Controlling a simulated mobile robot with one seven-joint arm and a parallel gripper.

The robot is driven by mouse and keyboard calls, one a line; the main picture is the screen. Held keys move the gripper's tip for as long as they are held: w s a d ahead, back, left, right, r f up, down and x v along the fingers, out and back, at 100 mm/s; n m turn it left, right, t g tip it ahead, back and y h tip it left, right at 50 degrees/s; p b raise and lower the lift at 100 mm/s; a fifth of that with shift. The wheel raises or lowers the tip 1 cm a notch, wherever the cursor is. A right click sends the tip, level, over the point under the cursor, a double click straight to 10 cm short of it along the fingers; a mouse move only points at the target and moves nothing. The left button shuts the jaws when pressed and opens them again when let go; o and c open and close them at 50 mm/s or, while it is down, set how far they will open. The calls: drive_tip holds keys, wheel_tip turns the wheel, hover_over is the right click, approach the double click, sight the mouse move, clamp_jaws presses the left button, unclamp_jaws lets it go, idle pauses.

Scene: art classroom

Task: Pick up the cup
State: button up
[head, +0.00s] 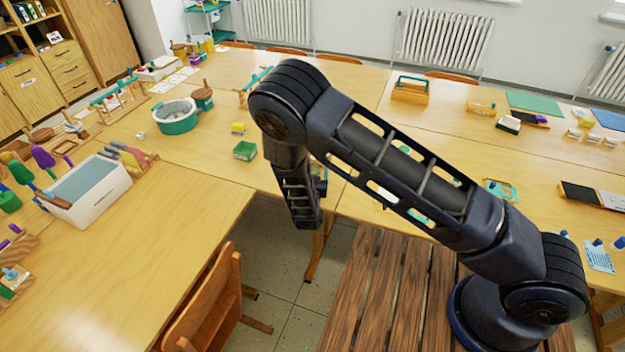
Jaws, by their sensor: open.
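I cannot make out any thing that is clearly a cup in the head view. A small green cup-like pot (10,200) stands at the left edge, partly cut off. A green container with a brown top (203,99) stands on the table beside a round teal and white tub (175,117). My arm rises from the lower right, bends at the top middle and hangs down over the table edge. My gripper does not show; the arm's lower link hides that end. Part of the table behind my arm is also hidden.
Long wooden tables (205,155) run across the room. A white box (92,190) and a green block (245,151) stand on them. A wooden chair (205,310) is at the lower left. A slatted wooden surface (375,290) lies beneath my arm. The left table's front part is clear.

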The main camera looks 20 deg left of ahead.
drive_tip(key=shift+w, duration=0.2)
drive_tip(key=c, duration=1.1)
drive_tip(key=shift+o, duration=0.2)
drive_tip(key=shift+r, duration=0.15)
wheel_tip(320, 180, up, 20)
